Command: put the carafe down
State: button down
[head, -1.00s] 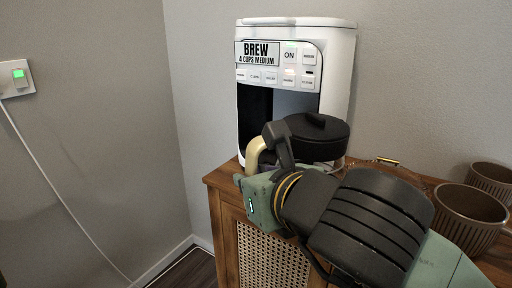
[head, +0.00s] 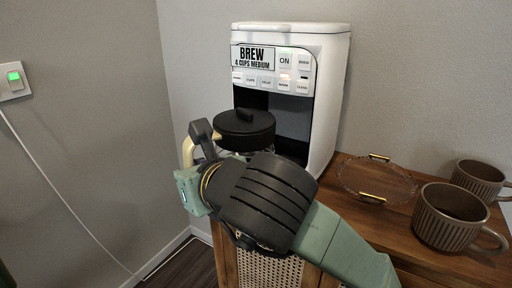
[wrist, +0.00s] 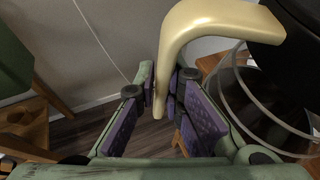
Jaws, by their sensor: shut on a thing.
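The carafe has a black lid (head: 244,122), a clear glass body and a cream handle (head: 189,150). It is in front of the white coffee maker (head: 329,95) and slightly left of its opening. My gripper (wrist: 162,98) is shut on the handle in the wrist view, with its purple pads on either side. The glass body (wrist: 262,100) shows at the right of the wrist view. My arm hides the carafe's base in the head view, so I cannot tell what is under it.
A clear tray with gold handles (head: 377,181) lies empty on the wooden cabinet (head: 337,219), right of the coffee maker. Two brown mugs, the nearer one (head: 445,217) and a farther one (head: 479,178), stand to its right. Wall and floor lie left.

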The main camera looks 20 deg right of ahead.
jog(key=shift+w+a+r, duration=0.1)
jog(key=shift+w+r+p, duration=0.15)
jog(key=shift+p, duration=0.4)
jog(key=w+d+p, duration=0.1)
jog(key=w+d, duration=0.1)
jog(key=d, duration=0.1)
jog(key=w+d+p, duration=0.2)
jog(key=w+d, duration=0.1)
jog(key=w+d+p, duration=0.1)
jog(key=w+d, duration=0.1)
jog(key=d, duration=0.2)
jog(key=shift+w+p, duration=0.35)
jog(key=w+d, duration=0.1)
jog(key=d, duration=0.1)
jog(key=w+d+f+p, duration=0.1)
jog(key=w+d, duration=0.1)
jog(key=shift+w, duration=0.1)
